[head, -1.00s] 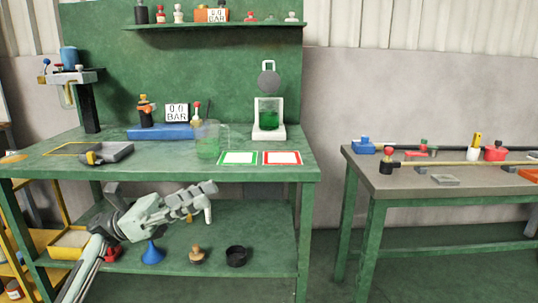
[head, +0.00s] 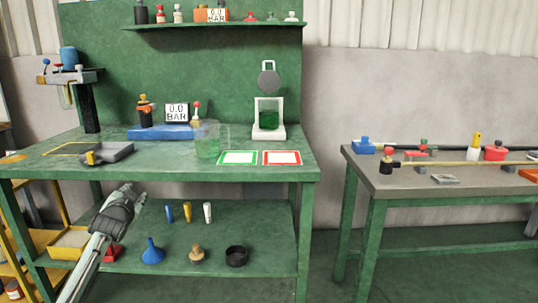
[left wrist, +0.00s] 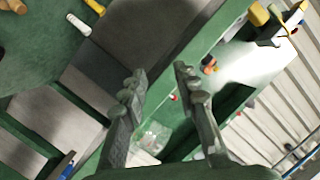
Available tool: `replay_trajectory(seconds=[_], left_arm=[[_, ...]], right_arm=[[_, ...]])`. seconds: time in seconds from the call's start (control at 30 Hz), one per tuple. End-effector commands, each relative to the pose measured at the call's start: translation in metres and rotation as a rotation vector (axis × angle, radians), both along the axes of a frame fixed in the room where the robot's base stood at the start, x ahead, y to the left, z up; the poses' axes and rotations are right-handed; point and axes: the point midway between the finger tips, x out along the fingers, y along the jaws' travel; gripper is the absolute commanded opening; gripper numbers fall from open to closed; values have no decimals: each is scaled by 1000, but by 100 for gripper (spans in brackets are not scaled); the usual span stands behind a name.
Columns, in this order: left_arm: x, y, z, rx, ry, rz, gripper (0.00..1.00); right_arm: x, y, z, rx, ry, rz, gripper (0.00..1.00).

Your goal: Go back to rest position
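My left gripper (head: 124,192) is at the left in the head view, at the front of the green workbench (head: 75,168) and below its top. In the left wrist view the two fingers of my left gripper (left wrist: 160,78) are apart with nothing between them. The left forearm reaches up from the bottom left corner of the head view. My right gripper is in neither view.
The lower shelf (head: 205,262) holds blue, yellow and white small pieces, a blue funnel (head: 152,253), a wooden knob (head: 197,255) and a black ring (head: 236,256). A glass beaker (head: 209,140) stands on the bench. A grey table (head: 410,182) stands at the right.

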Motion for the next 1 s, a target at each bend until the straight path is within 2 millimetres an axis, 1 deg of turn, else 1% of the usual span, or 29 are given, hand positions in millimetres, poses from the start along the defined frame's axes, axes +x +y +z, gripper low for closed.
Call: replay_trajectory(seconds=[0.03, 0.1, 0.17, 0.2, 0.3, 0.37, 0.4, 0.47, 0.5, 0.57, 0.6, 0.67, 0.7, 0.77, 0.8, 0.87, 0.9, 0.97, 1.0], left_arm=[[-5, 4, -18, -73, 60, 39, 30], [-16, 9, -43, -177, 148, 98, 30], [-26, 12, -63, -259, 221, 149, 30], [-34, 12, -76, -313, 268, 184, 30], [-55, 3, -121, -311, 325, 179, 30], [-67, -3, -144, -312, 355, 177, 30], [-76, -6, -159, -313, 377, 176, 30], [-91, -12, -184, -315, 411, 176, 30], [-103, -16, -202, -317, 438, 175, 30], [-124, -23, -230, -320, 480, 174, 30], [-140, -28, -250, -324, 511, 174, 30], [-168, -36, -282, -328, 562, 175, 30], [-189, -41, -304, -332, 599, 176, 30], [-222, -50, -335, -338, 653, 176, 30], [-245, -56, -354, -343, 690, 177, 30], [-281, -64, -382, -350, 744, 181, 30], [-307, -70, -399, -355, 781, 183, 30], [-346, -79, -422, -363, 836, 186, 30], [-371, -84, -436, -368, 871, 190, 30]], right_arm=[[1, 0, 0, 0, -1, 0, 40], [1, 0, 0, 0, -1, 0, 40], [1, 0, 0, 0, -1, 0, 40], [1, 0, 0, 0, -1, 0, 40], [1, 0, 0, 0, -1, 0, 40], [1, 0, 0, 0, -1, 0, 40], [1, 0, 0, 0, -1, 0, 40], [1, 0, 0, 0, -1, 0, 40], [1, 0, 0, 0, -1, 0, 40], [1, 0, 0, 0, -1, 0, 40], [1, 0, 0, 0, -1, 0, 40], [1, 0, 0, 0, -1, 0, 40], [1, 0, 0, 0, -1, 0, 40], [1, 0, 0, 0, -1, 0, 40], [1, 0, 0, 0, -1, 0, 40], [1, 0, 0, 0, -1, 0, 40], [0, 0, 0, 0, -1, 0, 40], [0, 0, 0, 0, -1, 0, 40], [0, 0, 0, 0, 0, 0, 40]])
